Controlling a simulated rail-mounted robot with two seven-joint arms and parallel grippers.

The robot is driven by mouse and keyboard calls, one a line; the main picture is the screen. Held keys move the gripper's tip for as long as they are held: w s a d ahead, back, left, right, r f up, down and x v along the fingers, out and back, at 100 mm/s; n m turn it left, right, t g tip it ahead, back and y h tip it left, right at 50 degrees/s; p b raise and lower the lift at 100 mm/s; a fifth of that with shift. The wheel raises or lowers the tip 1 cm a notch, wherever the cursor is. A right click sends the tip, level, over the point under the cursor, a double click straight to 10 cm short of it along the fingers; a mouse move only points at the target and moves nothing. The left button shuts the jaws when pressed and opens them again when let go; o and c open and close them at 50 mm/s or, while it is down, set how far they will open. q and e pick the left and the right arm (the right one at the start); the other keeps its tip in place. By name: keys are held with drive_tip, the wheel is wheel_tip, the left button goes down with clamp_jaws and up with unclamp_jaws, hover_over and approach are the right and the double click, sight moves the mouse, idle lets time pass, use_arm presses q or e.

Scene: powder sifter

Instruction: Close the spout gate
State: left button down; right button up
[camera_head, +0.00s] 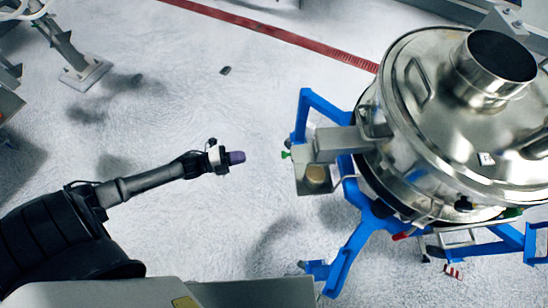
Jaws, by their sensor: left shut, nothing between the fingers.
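The powder sifter (440,110) is a round steel drum with a lid and a short open pipe on top, at the right of the head view. Its grey box-shaped spout (335,143) sticks out to the left, with a small green part at its left end. A tan round piece (315,175) shows at the spout's lower side. I cannot tell the gate's position for sure. My left gripper (236,157) is shut and empty, its purple tip pointing right, apart from the spout with a gap of bare floor between. My right gripper is not in view.
A blue frame (350,255) carries the sifter, with legs reaching left and down. A red floor strip (270,30) runs across the top. Metal equipment (85,70) stands at the top left. The pale floor between my left gripper and the sifter is clear.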

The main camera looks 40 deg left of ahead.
use_arm(q)
drive_tip(key=w+d+f+m+h+b, duration=0.2)
drive_tip(key=w+d+m+b, duration=0.1)
drive_tip(key=w+d, duration=0.4)
drive_tip(key=shift+w+d+f+g, duration=0.15)
drive_tip(key=shift+w+f+g, duration=0.2)
drive_tip(key=shift+w, duration=0.8)
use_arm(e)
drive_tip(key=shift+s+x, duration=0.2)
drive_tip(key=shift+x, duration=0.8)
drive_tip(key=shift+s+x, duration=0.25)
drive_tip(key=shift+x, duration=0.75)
use_arm(q)
drive_tip(key=shift+r, duration=0.1)
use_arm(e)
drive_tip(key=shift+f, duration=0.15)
